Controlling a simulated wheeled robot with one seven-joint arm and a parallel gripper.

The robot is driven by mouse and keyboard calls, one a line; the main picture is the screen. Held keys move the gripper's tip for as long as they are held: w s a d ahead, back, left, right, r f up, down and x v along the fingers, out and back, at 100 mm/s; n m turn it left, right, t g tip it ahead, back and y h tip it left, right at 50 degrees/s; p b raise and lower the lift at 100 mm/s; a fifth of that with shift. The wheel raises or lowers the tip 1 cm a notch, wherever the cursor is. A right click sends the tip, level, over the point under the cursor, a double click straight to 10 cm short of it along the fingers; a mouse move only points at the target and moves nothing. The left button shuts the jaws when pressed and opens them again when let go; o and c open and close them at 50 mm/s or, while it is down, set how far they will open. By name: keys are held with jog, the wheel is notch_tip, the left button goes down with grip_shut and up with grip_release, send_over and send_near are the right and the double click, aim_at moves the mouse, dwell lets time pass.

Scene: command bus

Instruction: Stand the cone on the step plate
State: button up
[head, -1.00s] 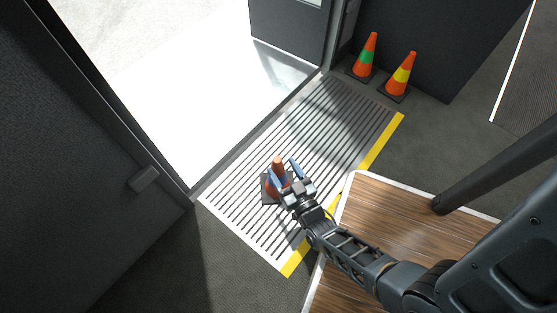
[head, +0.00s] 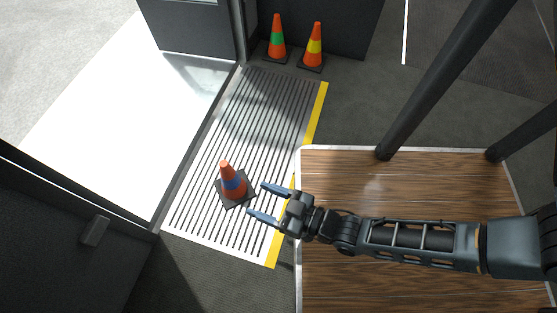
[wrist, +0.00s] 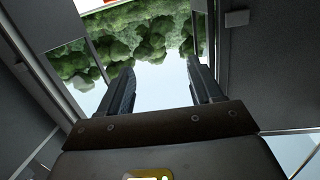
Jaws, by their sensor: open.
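An orange cone with a blue band (head: 232,181) stands upright on its dark square base on the ribbed step plate (head: 262,120) in the head view. The plate has a yellow strip along its right edge. My gripper (head: 264,202) is open and empty, just to the right of the cone and apart from it, with its fingers pointing left. In the wrist view my two open fingers (wrist: 160,90) have nothing between them, and the cone does not show there.
A green-banded cone (head: 277,40) and a yellow-banded cone (head: 314,48) stand at the far end of the plate. A wooden table (head: 400,180) with a pale edge lies under my arm. A dark post (head: 440,85) rises near it. The doorway (head: 130,120) left of the plate is open.

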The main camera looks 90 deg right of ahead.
jog(key=s+a+r+n+y, duration=0.1)
jog(key=s+r+n+y, duration=0.1)
jog(key=r, duration=1)
jog(key=s+a+r+n+y, duration=0.1)
jog(key=r+n+y, duration=0.2)
jog(key=r, duration=1)
jog(key=shift+s+a+g+y, duration=0.3)
jog(key=shift+s+a+y, duration=0.1)
jog(key=shift+y, duration=0.4)
